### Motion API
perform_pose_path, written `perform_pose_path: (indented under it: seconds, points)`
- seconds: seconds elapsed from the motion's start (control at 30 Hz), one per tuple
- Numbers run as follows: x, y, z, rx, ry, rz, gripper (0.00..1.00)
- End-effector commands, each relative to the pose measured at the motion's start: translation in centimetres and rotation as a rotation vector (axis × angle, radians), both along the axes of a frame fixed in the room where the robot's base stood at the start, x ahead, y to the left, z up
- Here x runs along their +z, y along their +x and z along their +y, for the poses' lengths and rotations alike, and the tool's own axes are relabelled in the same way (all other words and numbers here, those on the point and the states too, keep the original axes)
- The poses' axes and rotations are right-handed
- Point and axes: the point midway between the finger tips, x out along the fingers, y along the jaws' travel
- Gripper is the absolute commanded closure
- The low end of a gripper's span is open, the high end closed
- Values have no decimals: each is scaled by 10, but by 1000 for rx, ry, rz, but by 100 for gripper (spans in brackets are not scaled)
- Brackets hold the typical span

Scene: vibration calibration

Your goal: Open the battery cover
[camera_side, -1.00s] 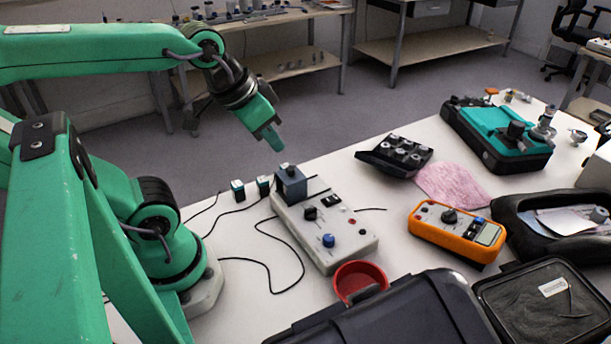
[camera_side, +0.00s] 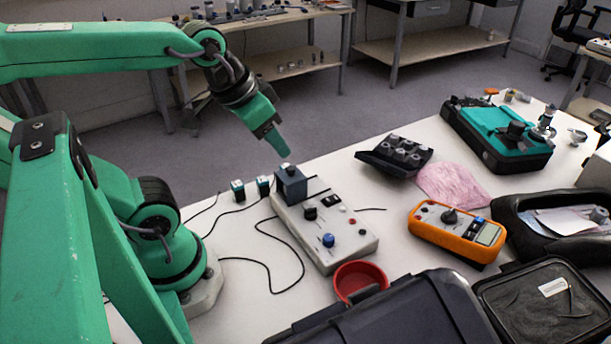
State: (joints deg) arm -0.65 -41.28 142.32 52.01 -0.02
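My gripper (camera_side: 280,148) hangs at the end of the green arm, tilted down and to the right, above the back edge of the table. It is just above and slightly left of a dark grey block (camera_side: 291,187) with a small knob on top, at the back end of a white control box (camera_side: 325,232). The gripper does not touch the block as far as I can see. Its fingers look like one piece from this side, so their opening is hidden. I cannot make out which part is the battery cover.
Two small dark blocks (camera_side: 238,190) with cables stand left of the box. A red cup (camera_side: 360,280), an orange multimeter (camera_side: 456,231), a pink cloth (camera_side: 452,186), a black tray (camera_side: 396,156) and a teal device (camera_side: 505,133) lie right. A black case (camera_side: 400,315) fills the front.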

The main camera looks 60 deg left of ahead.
Motion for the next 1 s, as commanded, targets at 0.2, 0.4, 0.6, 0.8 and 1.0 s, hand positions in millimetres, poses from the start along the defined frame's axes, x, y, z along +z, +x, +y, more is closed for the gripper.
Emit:
perform_pose_path:
  seconds: [0.2,0.4,0.6,0.8,1.0]
  points:
    - [-4,13,10,42,-3,80,59]
    - [-12,31,24,96,-12,180,59]
    - [-23,48,41,150,-26,283,59]
    - [-38,63,59,202,-44,383,59]
    - [-50,73,71,236,-59,447,59]
